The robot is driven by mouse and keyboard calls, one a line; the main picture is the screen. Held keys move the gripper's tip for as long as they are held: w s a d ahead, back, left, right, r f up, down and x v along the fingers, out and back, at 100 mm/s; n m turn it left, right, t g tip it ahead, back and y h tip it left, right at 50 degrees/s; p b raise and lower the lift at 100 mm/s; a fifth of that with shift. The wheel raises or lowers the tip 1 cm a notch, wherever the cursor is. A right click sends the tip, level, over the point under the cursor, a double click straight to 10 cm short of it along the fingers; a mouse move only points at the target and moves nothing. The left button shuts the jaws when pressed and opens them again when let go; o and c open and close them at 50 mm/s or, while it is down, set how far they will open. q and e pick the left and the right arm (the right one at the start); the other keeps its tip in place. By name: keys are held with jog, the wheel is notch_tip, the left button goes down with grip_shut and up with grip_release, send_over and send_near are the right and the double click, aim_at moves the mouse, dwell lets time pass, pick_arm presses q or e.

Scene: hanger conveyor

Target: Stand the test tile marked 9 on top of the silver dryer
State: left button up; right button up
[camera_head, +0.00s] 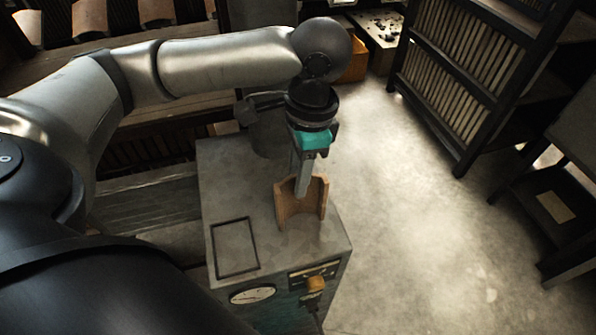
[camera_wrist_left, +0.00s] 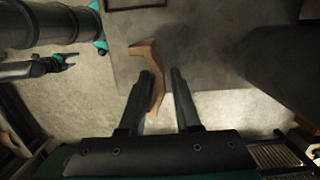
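The silver dryer (camera_head: 226,185) is a grey box with a flat top, in the middle of the head view. A brown, bent tile (camera_head: 318,196) stands upright on its top near the right edge. No mark on it is readable. My left gripper (camera_head: 303,192) points down at the tile from above. In the left wrist view its two fingers (camera_wrist_left: 164,72) are apart. The tile (camera_wrist_left: 158,88) shows edge-on between them, close to the left finger, with a gap to the right one. A dark arm with a small gripper-like end (camera_wrist_left: 66,61) shows at the upper left of that view.
The dryer's front has a round gauge (camera_head: 252,294) and an orange knob (camera_head: 317,284). A dark outlined rectangle (camera_head: 234,247) lies on its top. A dark rack (camera_head: 455,75) stands at the upper right. The floor (camera_head: 400,200) right of the dryer is clear.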

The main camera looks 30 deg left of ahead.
pick_arm(q)
jog(key=shift+o, duration=1)
notch_tip(320, 180, up, 15)
jog(key=w+d+p, duration=0.1)
jog(key=p, duration=0.3)
jog(key=shift+w, duration=0.2)
jog(key=shift+s+d, duration=0.1)
